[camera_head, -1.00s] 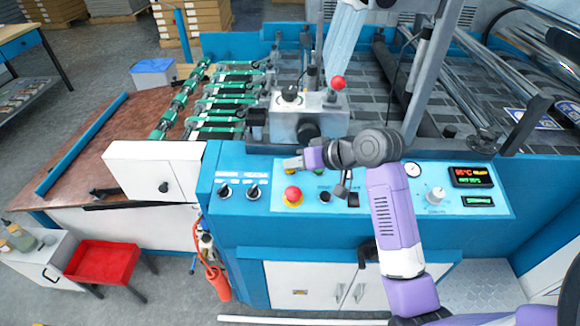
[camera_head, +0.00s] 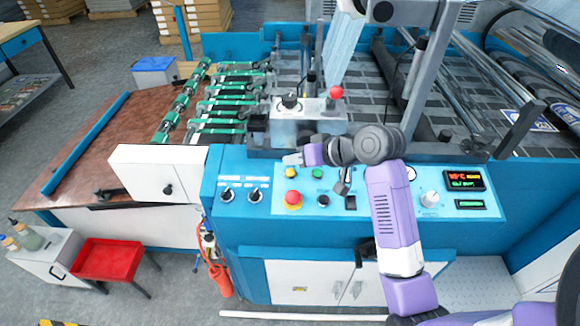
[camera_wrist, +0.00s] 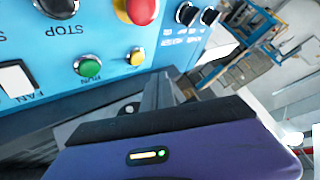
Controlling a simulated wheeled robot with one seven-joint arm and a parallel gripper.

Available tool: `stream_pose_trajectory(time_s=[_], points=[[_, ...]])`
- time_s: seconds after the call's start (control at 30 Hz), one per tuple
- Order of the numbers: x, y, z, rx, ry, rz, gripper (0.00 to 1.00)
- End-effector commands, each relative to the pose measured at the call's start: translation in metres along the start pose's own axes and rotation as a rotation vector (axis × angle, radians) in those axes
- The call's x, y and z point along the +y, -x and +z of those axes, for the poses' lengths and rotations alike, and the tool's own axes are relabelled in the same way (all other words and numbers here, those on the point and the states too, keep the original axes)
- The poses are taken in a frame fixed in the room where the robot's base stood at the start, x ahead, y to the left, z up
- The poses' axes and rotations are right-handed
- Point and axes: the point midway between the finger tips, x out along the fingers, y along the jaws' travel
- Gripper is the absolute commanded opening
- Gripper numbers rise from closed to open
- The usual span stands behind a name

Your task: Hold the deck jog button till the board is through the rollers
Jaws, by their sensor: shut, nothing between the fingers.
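The blue control panel (camera_head: 268,199) carries a yellow button (camera_head: 291,174), a green button (camera_head: 317,173) and a red emergency stop (camera_head: 292,197). In the wrist view the yellow button (camera_wrist: 136,57) sits between the green button (camera_wrist: 88,67) marked RUN and the red emergency stop (camera_wrist: 138,9). I cannot read a jog label. My gripper (camera_head: 290,159) is shut and empty at the panel's far edge, just beyond the yellow button. Its fingers (camera_wrist: 163,88) appear apart from that button. The metal rollers (camera_head: 455,75) are at right. I cannot make out a board on the deck.
A grey box with a red-topped button (camera_head: 336,92) stands behind my gripper. Two black selector knobs (camera_head: 227,194) are left of the emergency stop. Displays (camera_head: 464,179) are at the panel's right.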

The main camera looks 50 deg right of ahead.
Motion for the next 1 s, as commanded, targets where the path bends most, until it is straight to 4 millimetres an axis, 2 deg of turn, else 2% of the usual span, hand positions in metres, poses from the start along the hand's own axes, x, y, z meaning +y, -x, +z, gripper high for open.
stream_pose_trajectory(time_s=[0.1, 0.3, 0.87, 1.0], points=[[-0.008, 0.011, -0.009, 0.000, 0.001, -0.001, 0.00], [-0.013, 0.019, -0.014, 0.000, 0.001, 0.000, 0.00], [-0.013, 0.017, -0.013, 0.000, 0.001, 0.000, 0.00], [-0.021, 0.009, -0.001, 0.012, -0.011, -0.008, 0.00]])
